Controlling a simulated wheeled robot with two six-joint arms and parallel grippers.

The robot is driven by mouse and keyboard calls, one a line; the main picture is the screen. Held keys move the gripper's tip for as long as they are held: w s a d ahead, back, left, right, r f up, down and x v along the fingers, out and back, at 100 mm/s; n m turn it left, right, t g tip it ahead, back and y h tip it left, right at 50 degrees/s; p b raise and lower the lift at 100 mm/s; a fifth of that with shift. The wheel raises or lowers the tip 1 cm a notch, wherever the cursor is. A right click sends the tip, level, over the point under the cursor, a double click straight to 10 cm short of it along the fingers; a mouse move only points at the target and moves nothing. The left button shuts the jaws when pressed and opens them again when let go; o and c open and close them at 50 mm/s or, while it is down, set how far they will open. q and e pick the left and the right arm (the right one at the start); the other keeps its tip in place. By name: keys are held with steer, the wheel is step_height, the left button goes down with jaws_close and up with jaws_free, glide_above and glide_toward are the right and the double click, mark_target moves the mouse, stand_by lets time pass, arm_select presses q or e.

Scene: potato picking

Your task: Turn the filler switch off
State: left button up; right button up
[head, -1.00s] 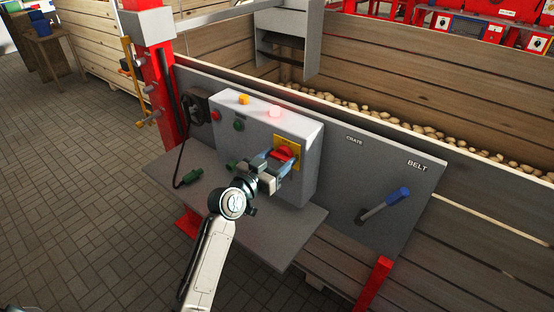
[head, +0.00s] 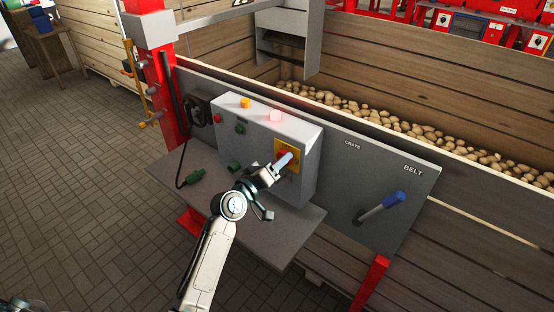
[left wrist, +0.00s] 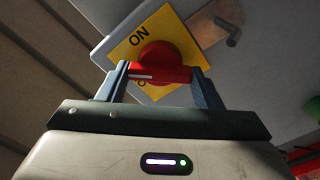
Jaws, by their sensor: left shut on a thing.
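The filler switch is a red rotary handle (left wrist: 160,62) on a yellow plate (left wrist: 190,28) in the left wrist view. The word ON shows on the plate; the other label is mostly hidden. In the head view the yellow plate (head: 294,147) is on the front of a grey control box (head: 250,150), and my gripper partly covers the red handle. My left gripper (head: 284,160) is at the switch, shut on the red handle. In the left wrist view its fingers (left wrist: 160,76) stand on both sides of the handle. My right gripper is not in view.
A blue-handled lever (head: 380,206) is at right on the panel marked CRATE and BELT. A grey shelf (head: 255,225) lies below the box. Potatoes (head: 430,135) fill a wooden crate behind.

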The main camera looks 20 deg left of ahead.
arm_select(q)
steer(key=n+p, duration=0.2)
steer(key=n, duration=0.3)
steer(key=shift+f+n+p, duration=0.1)
steer(key=shift+n+p, duration=0.75)
steer(key=shift+n, duration=0.85)
steer(key=o, duration=1)
steer(key=shift+a, duration=0.1)
steer(key=shift+b+v, duration=0.95)
steer(key=shift+v, duration=4.45)
